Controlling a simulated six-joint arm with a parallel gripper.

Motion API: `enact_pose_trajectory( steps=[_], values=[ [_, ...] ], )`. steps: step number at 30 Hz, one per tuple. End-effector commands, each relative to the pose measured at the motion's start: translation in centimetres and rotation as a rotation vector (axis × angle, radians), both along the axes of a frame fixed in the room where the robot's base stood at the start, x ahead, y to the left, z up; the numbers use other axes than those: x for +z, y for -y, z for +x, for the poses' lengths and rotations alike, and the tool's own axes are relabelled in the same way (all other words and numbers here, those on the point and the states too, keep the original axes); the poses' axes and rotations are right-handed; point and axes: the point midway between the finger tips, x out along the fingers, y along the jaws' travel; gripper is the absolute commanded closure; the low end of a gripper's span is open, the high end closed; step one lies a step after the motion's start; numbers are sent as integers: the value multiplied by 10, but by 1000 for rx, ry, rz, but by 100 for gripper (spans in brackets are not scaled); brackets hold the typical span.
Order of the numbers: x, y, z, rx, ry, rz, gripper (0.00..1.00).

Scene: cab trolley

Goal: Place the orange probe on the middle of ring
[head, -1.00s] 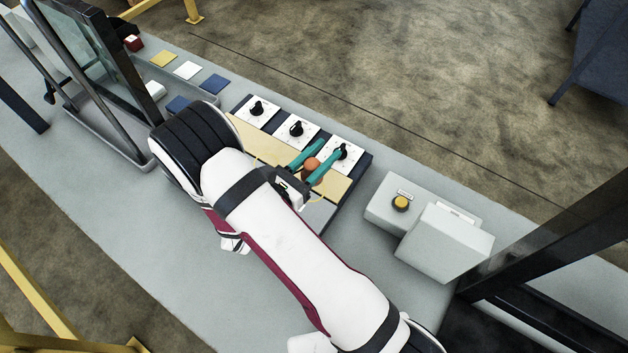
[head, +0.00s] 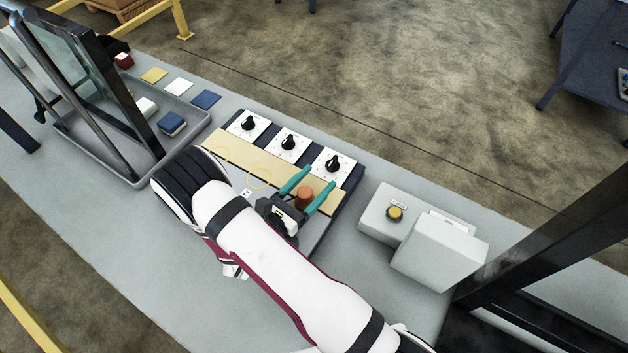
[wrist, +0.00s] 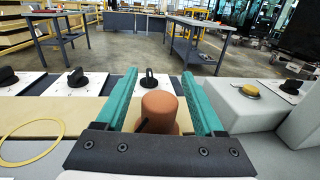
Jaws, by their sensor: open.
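The orange probe (head: 304,196) is a short brown-orange cylinder. It stands upright between the two teal fingers of my gripper (head: 319,177). In the wrist view the probe (wrist: 159,108) has a gap on each side, so my gripper (wrist: 160,75) is open around it. The probe's base is hidden by the gripper body, so I cannot tell what it rests on. Thin yellow rings lie on the beige strip left of my gripper: a nearer ring (head: 259,175) and a farther one. The nearer ring also shows in the wrist view (wrist: 32,140). No ring shows around the probe.
White plates with black dials (head: 333,165) stand just beyond the beige strip (head: 228,157). A grey box with a yellow button (head: 395,213) is to the right. A grey tray (head: 185,142) with blocks and a glass-paned frame are on the left.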

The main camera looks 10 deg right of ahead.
Motion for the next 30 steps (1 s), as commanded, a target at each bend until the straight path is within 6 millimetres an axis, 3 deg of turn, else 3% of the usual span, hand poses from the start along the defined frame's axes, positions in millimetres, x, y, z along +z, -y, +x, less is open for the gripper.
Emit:
enact_pose_trajectory(
  steps=[5,15,21,27,30],
  values=[
    [3,-5,-3,3,1,1,30],
    [3,-65,-48,6,2,0,30],
    [3,-89,-67,4,1,0,30],
    [3,-96,-73,1,1,1,30],
    [10,-89,-74,-41,13,26,30]
  ],
)
